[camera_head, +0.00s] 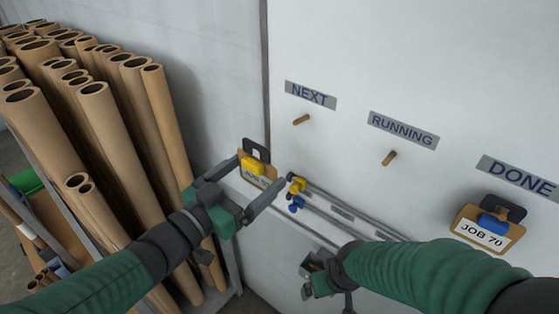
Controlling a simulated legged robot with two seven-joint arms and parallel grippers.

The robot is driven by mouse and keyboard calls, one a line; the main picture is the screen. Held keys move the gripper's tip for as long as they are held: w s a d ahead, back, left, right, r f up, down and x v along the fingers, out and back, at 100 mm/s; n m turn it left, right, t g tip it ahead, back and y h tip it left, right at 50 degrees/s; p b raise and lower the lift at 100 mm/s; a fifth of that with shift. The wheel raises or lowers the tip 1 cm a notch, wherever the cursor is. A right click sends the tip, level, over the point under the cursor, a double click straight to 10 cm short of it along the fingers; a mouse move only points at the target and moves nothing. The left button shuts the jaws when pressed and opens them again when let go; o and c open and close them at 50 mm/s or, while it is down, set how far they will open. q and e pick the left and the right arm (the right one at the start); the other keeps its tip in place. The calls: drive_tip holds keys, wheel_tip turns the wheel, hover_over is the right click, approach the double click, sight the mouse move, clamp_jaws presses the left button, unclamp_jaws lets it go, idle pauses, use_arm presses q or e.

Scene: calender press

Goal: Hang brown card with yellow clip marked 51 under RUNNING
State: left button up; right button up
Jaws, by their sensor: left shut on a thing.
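The brown card with a yellow clip (252,165) and a black top loop is in the middle of the view. Its white label is partly covered by a finger, so I cannot read the full number. My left gripper (260,170) is shut on this card, one finger at each side, in front of the wall left of the panel. The RUNNING sign (403,130) is on the white panel, with a bare wooden peg (389,158) below it. My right gripper (316,275) is low in the middle, partly hidden by its arm; its jaws are unclear.
The NEXT sign (311,95) has an empty peg (301,120). Under DONE (518,178) hangs a brown card with a blue clip marked JOB 70 (484,231). Rails with yellow and blue clips (296,186) run along the panel. Cardboard tubes (105,125) stand at left.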

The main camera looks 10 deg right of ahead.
use_arm(q)
drive_tip(key=v, duration=0.3)
drive_tip(key=shift+s+a, duration=0.1)
drive_tip(key=shift+a, duration=0.15)
drive_tip(key=shift+d, duration=0.15)
drive_tip(key=shift+r+p, duration=0.3)
drive_tip(key=shift+r, duration=0.05)
